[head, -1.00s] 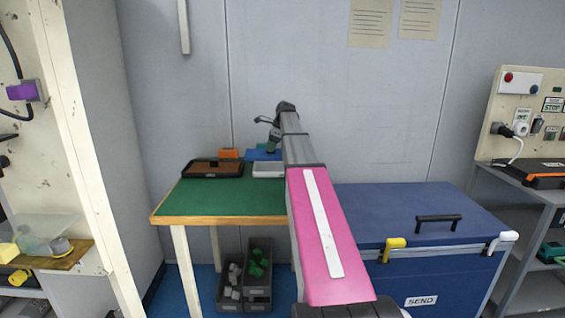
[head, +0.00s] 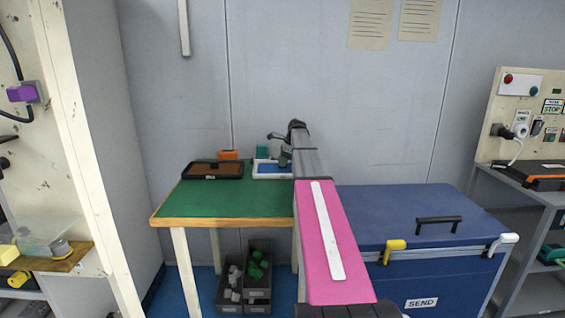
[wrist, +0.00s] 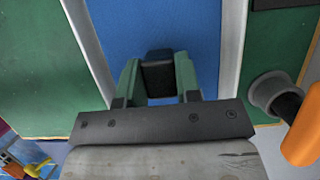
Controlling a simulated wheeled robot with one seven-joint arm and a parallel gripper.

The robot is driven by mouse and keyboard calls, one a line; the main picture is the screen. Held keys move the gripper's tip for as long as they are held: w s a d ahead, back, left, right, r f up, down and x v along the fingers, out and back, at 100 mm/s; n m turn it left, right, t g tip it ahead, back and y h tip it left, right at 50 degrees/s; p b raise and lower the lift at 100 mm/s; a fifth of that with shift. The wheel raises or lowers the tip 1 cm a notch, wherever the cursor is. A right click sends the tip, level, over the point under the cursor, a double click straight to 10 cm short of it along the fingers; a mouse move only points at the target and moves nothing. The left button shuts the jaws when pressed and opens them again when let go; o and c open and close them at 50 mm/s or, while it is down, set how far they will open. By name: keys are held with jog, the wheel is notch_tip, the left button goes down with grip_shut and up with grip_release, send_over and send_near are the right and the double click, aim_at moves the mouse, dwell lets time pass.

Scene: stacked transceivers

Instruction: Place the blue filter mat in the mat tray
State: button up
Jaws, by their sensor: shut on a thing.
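The blue filter mat (head: 271,170) lies within the outline of the white mat tray (head: 256,177) at the back right of the green table. In the wrist view the mat (wrist: 120,30) fills the space between the tray's two white walls (wrist: 88,50). I cannot tell whether it rests fully on the tray floor. My gripper (wrist: 158,82) has its green fingers shut on a dark block at the mat's near end, which looks like its grip. In the head view my gripper (head: 284,160) is over the tray's right side, partly hidden by my arm.
A dark tray with a brown inside (head: 213,171) stands left of the mat tray. An orange box (head: 228,155) and a green box (head: 262,152) stand at the back. The green table top (head: 220,200) is clear in front. A blue chest (head: 430,230) stands to the right.

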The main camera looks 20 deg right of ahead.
jog(key=shift+f, duration=0.1)
jog(key=o, duration=1)
jog(key=v, duration=1.2)
jog(key=shift+a, duration=0.1)
